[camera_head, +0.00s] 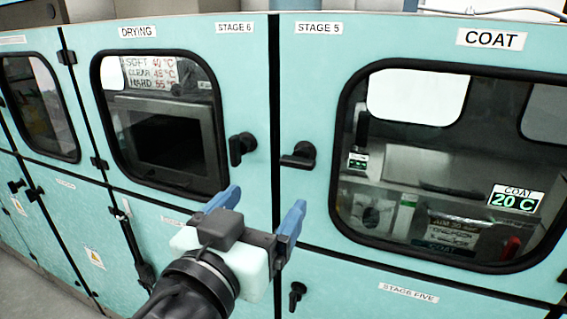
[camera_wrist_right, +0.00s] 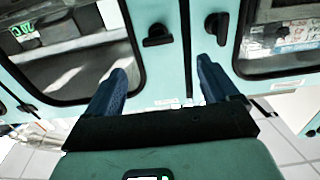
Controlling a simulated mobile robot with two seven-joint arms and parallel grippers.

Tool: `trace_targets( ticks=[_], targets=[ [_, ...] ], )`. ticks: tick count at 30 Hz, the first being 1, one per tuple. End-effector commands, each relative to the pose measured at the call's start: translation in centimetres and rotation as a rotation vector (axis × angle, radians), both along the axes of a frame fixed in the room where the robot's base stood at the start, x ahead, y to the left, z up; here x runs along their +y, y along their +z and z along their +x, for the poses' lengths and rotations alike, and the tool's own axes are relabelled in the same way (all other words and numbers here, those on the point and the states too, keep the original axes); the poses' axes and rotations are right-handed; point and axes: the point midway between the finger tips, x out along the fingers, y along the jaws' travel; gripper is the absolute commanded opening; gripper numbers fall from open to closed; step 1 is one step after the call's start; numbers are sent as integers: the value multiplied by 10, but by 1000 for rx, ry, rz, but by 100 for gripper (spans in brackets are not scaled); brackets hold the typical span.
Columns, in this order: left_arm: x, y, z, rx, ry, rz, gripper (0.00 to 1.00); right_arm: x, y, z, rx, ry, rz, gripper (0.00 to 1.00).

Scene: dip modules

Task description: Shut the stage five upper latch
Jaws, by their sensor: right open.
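The stage five upper latch (camera_head: 299,155) is a black handle on the teal door under the STAGE 5 label (camera_head: 319,28). Its lever lies roughly horizontal, pointing left towards the door seam. It also shows in the right wrist view (camera_wrist_right: 157,36), beyond the space between my fingers. My right gripper (camera_head: 257,208) is open and empty, with blue fingers spread, below the latch in the head view and apart from it. In the right wrist view my gripper (camera_wrist_right: 161,68) has its two fingers wide apart. My left gripper is not in view.
The stage six latch (camera_head: 241,148) stands roughly vertical just left of the seam. The COAT window (camera_head: 345,215) is to the right, the DRYING window (camera_head: 112,140) to the left. A lower latch (camera_head: 297,295) is on the STAGE FIVE panel (camera_head: 350,285). The door face around the upper latch is clear.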

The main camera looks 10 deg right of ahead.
Motion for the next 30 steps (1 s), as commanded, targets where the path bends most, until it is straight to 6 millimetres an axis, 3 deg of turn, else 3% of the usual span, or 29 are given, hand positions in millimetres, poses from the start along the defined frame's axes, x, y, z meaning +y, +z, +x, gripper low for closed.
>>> trace_targets(
  ticks=[5,21,30],
  targets=[
    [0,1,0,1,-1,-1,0,-12,3,12,-9,-10,6,87],
    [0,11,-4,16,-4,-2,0,-68,2,97,-5,-8,2,87],
    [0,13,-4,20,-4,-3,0,-75,2,109,-5,-3,2,87]
  ],
)
